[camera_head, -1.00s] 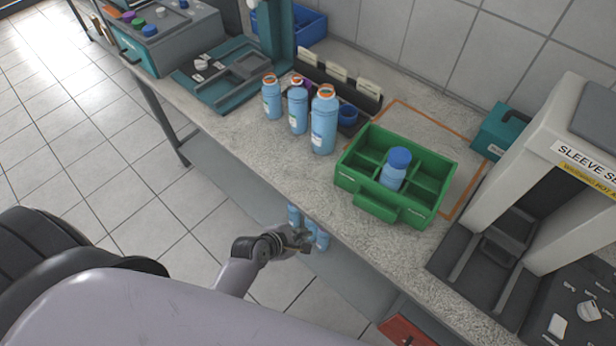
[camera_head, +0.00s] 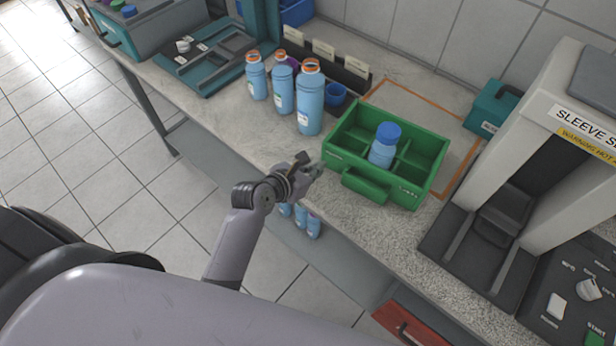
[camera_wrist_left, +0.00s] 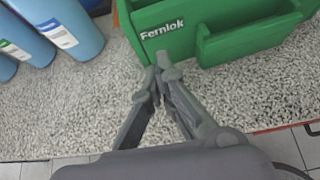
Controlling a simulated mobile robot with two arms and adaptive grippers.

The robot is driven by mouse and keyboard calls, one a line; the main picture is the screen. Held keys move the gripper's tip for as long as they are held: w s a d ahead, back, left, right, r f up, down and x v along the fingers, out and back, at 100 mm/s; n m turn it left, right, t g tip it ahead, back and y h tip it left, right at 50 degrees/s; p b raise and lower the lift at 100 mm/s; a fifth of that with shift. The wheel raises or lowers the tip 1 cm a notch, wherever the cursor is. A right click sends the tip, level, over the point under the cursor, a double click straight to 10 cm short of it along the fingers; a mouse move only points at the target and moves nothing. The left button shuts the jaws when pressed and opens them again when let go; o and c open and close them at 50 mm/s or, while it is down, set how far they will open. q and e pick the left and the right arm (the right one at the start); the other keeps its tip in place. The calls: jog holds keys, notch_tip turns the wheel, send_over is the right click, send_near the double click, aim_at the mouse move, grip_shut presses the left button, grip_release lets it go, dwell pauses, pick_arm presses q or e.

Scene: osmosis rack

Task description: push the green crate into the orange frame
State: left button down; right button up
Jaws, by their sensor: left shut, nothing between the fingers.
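The green crate (camera_head: 432,160) stands on the worktop, with compartments and a front handle bar. One blue-capped bottle (camera_head: 385,147) stands in it. The orange frame (camera_head: 420,102) is a line marked on the worktop behind and right of the crate; the crate covers part of it. My left gripper (camera_head: 314,170) is shut and empty, at the crate's front left corner above the worktop's front edge. In the left wrist view its fingertips (camera_wrist_left: 163,66) are close to the crate's front wall (camera_wrist_left: 185,38), left of the handle; I cannot tell if they touch. My right gripper is not in view.
The sleeve machine (camera_head: 560,130) stands on the right, with a teal box (camera_head: 492,108) behind. More bottles are below the worktop.

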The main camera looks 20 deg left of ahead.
aim_at(331, 155)
pick_arm(q)
jog(key=shift+w+d+f, duration=0.1)
jog(key=shift+w+f, duration=0.2)
jog(key=shift+f, duration=0.05)
jog(key=shift+w+d, duration=0.2)
jog(key=shift+w, duration=0.4)
jog(key=shift+w+d, duration=0.25)
jog(key=shift+w, duration=0.4)
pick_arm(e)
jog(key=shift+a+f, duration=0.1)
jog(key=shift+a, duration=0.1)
